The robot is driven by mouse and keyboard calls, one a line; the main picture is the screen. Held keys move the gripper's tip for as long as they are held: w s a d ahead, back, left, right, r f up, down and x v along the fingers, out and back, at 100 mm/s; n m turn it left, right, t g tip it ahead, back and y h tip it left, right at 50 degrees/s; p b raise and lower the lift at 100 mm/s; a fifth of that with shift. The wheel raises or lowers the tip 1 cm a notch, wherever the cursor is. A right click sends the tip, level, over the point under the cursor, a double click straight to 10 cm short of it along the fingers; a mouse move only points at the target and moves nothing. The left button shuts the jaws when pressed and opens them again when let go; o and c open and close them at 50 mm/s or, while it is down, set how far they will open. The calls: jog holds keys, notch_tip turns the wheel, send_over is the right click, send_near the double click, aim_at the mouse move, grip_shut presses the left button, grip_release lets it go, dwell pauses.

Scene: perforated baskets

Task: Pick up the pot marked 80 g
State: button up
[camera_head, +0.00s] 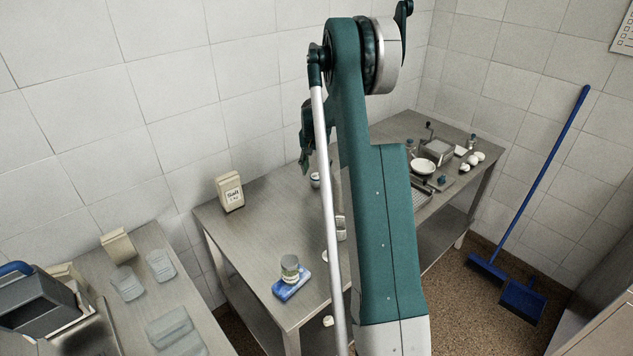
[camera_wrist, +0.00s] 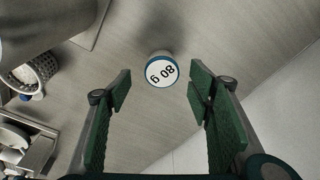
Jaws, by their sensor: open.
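The pot (camera_wrist: 161,71) marked 80 g shows in the wrist view at top centre. It has a round white top with dark lettering and a blue rim, and it stands on the grey worktop (camera_wrist: 150,125). My gripper (camera_wrist: 161,90) is open, with one green finger to each side below the pot in the picture and nothing between them. In the head view my gripper (camera_head: 305,145) shows partly at the left of my arm, above the table. A small pale container (camera_head: 315,180) is just below it; I cannot tell if this is the same pot.
A perforated basket (camera_wrist: 40,68) and a metal tray (camera_wrist: 35,150) lie left in the wrist view. In the head view, a salt box (camera_head: 230,193), a can (camera_head: 290,267) on a blue sponge (camera_head: 292,284) and a white bowl (camera_head: 423,166) stand on the table.

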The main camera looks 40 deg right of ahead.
aim_at(316, 176)
jog(key=shift+w+d+f, duration=0.1)
jog(key=shift+f, duration=0.45)
jog(key=shift+f, duration=0.15)
jog(key=shift+w+d+f, duration=0.15)
jog(key=shift+w+f, duration=0.05)
jog(key=shift+f, duration=1.05)
jog(key=shift+w+d+f, duration=0.15)
jog(key=shift+f, duration=1.05)
jog(key=c, duration=1)
